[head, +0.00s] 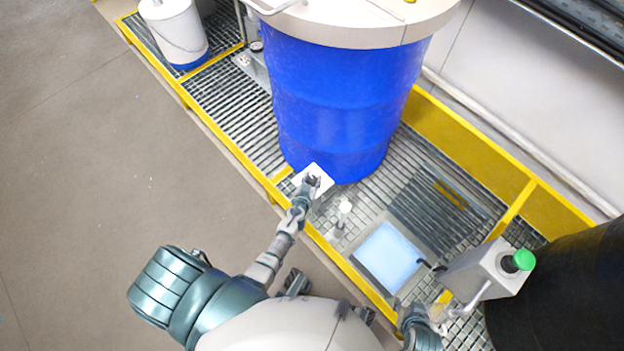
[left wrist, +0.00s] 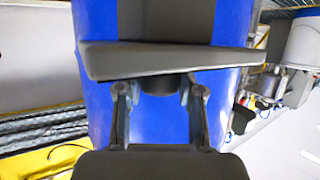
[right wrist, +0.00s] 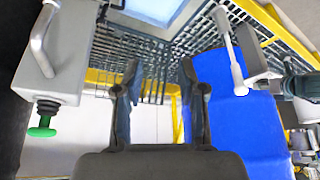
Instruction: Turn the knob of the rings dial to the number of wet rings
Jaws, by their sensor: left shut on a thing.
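A small pale plate (head: 320,172), apparently the dial's, stands at the foot of the blue drum (head: 335,100); no numbers are readable on it. In the left wrist view it appears as a grey slab (left wrist: 170,62) with a dark knob (left wrist: 160,84) under it. My left gripper (head: 312,183) is at the plate, its fingers on both sides of the knob, shut on it. My right gripper (right wrist: 158,75) is open with nothing between its fingers. In the head view it is low, left of the grey box. No wet rings can be made out.
A grey box (head: 487,268) with a green button (head: 524,259) and a handle stands beside a black drum (head: 560,290). A lit panel (head: 388,257) and a white post (head: 345,208) stand on the grating. A white bucket (head: 175,30) is far left. The floor (head: 80,180) is clear.

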